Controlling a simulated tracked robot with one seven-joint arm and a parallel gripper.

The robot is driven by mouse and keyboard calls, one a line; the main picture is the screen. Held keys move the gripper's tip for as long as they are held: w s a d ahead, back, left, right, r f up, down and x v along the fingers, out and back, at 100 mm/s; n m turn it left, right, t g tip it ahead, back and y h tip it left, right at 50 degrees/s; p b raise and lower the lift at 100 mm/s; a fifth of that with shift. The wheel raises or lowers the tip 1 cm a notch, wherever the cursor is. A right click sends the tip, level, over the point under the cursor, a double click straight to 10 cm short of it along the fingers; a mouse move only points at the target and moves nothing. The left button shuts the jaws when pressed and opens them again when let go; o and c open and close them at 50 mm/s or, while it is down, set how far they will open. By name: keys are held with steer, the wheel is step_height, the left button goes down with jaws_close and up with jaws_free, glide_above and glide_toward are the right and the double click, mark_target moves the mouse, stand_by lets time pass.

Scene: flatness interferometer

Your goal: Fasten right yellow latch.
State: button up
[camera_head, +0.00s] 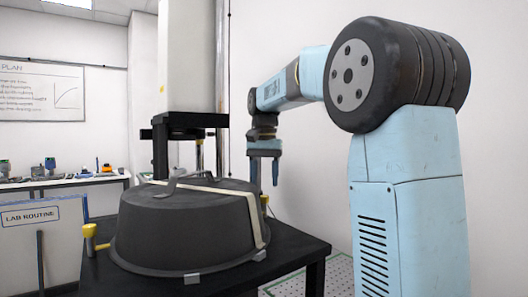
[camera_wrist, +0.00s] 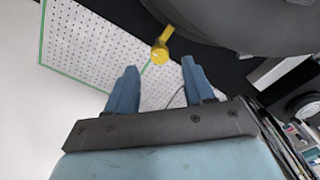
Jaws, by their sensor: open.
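The right yellow latch (camera_head: 264,199) shows small at the right edge of the dark round cover (camera_head: 180,232), partly hidden behind it. In the wrist view the latch (camera_wrist: 162,47) has a rounded knob end and stands beside the cover (camera_wrist: 235,22). My gripper (camera_head: 264,183) points down just above the latch in the head view. In the wrist view my gripper (camera_wrist: 158,64) is open and empty, with the latch ahead of the gap between its two blue fingers; no contact shows. The left yellow latch (camera_head: 91,238) stands at the cover's left side.
The cover has a handle (camera_head: 175,183) and a pale strap (camera_head: 254,220), and sits on a black table (camera_head: 292,250). A dark column (camera_head: 160,150) rises behind it. A perforated panel with a green edge (camera_wrist: 95,45) lies below.

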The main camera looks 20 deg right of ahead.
mark_target(264, 196)
step_height(264, 196, up, 9)
stand_by(0.3)
stand_by(0.5)
